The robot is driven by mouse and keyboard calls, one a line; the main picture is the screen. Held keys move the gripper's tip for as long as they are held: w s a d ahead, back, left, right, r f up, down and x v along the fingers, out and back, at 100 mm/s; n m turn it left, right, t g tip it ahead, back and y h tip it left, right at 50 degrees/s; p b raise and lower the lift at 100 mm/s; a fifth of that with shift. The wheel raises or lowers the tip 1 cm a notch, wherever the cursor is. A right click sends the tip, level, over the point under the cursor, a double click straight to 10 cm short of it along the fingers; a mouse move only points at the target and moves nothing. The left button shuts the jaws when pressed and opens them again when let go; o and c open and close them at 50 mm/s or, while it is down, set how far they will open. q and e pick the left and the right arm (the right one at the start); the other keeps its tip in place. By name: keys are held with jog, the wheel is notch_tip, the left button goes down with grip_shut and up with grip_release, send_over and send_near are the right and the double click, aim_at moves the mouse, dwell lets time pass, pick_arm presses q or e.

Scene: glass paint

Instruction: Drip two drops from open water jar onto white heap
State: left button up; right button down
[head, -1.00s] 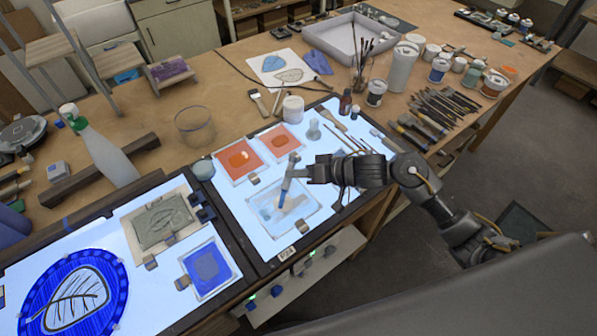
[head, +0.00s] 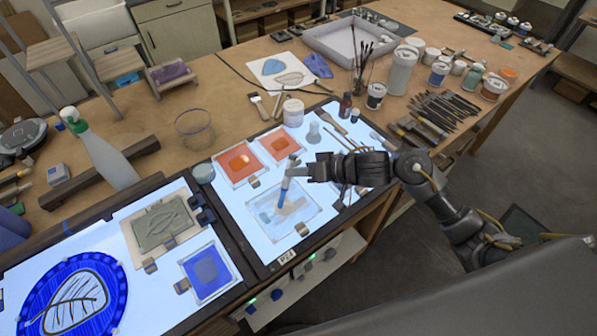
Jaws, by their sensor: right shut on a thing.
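My right gripper (head: 311,172) is shut on a slim dropper-like tool (head: 284,188) with a pale upper part and a blue lower part. The tool points down, slightly tilted, over a clear glass sheet (head: 302,222) on the lit panel. The sheet bears pale and bluish smears; I cannot make out a distinct white heap among them. Whether the tip touches the sheet is unclear. A clear round jar (head: 195,131) stands behind the panel on the wood; its contents cannot be told. My left gripper is not in view.
Two orange-red squares (head: 238,166) and a small clear piece (head: 313,134) lie on the panel near the tool. A white jar (head: 293,113) stands behind. Brushes lie right of the panel, partly behind my arm.

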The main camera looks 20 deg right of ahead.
jog(key=shift+r, duration=0.1)
jog(key=shift+r, duration=1.95)
